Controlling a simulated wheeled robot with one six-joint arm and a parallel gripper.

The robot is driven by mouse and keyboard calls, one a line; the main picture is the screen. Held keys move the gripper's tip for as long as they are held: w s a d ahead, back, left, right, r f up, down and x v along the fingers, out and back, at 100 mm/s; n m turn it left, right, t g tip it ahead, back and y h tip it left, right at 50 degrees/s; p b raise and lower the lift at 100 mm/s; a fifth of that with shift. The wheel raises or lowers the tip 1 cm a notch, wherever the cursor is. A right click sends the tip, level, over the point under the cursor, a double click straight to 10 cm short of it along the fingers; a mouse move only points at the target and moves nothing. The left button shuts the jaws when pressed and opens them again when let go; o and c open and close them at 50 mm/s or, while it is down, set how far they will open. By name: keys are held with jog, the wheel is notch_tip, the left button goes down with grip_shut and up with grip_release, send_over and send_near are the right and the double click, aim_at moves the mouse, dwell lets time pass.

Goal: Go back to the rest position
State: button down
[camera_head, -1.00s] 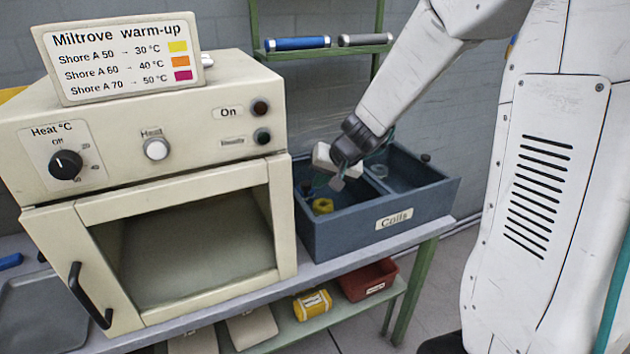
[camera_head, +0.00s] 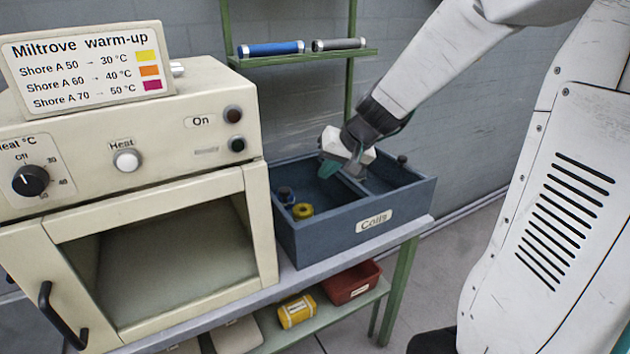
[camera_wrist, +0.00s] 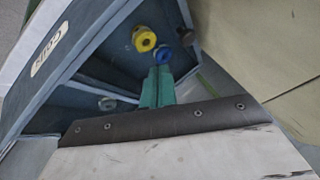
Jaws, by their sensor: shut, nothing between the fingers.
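My gripper (camera_head: 338,168) hangs over the blue-grey coils bin (camera_head: 345,228), near its divider, with teal fingers pointing down. In the wrist view the teal fingers (camera_wrist: 157,88) are together and hold nothing. A yellow coil (camera_head: 302,210) lies in the bin's left compartment, and it also shows in the wrist view (camera_wrist: 144,39). A blue coil (camera_head: 286,195) lies beside it and shows in the wrist view (camera_wrist: 161,56). A dark small piece (camera_head: 402,160) shows at the bin's back right.
The cream oven (camera_head: 215,225) stands close to the left of the bin, its dial panel above an opening. A shelf (camera_head: 300,57) with blue and grey rolls is behind.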

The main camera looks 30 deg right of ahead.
jog(key=s+a+r+n+g+h, duration=0.1)
jog(key=s+a+r+n+g, duration=0.1)
jog(key=s, duration=1.1)
jog(key=s+a+r+n+g+h, duration=0.2)
jog(key=s+a, duration=0.3)
jog(key=s, duration=0.9)
jog(key=shift+s+r+g, duration=0.15)
jog(key=shift+r+g, duration=0.35)
jog(key=shift+r, duration=0.3)
jog(key=shift+d, duration=0.1)
